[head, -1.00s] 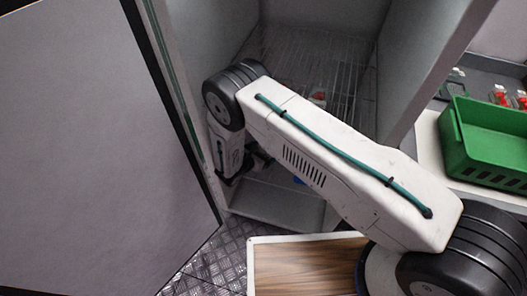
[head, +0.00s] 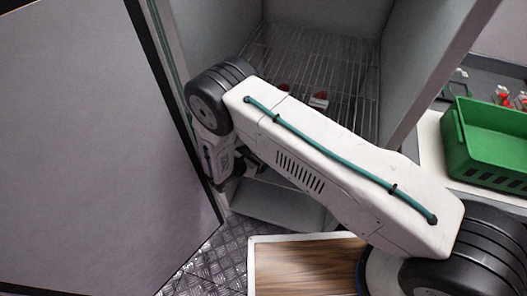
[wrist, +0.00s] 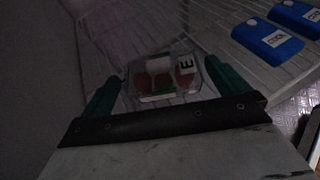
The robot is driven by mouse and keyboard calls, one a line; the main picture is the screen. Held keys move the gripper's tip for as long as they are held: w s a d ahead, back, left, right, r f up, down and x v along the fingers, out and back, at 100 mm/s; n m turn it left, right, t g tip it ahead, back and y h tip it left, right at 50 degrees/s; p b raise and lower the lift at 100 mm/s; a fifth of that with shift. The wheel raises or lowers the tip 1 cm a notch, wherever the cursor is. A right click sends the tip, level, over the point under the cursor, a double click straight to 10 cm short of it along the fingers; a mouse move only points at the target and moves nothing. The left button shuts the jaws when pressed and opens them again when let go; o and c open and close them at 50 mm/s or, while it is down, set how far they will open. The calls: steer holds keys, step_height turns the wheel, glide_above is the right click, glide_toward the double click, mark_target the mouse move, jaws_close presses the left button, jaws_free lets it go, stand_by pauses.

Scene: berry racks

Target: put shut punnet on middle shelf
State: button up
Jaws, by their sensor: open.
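In the wrist view a clear plastic punnet (wrist: 163,82) with red berries and a label marked "E" sits on a wire shelf (wrist: 85,45). Its lid looks shut. My gripper (wrist: 162,68) is open, with one green finger on each side of the punnet; I cannot tell whether either touches it. In the head view the wire shelf (head: 345,72) of the open cabinet shows above my arm. Red items (head: 318,99) lie on it, partly hidden by the arm. My gripper is mostly hidden there, low inside the cabinet.
Blue packs (wrist: 268,40) lie at the right in the wrist view. The open cabinet door (head: 90,140) stands to the left. A green crate (head: 490,145) stands on a counter at the right. A wood-topped surface (head: 305,265) lies in front.

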steer(key=v, duration=0.6)
steer(key=shift+s+a+r, duration=0.15)
steer(key=shift+s+a, duration=0.05)
steer(key=shift+s, duration=0.15)
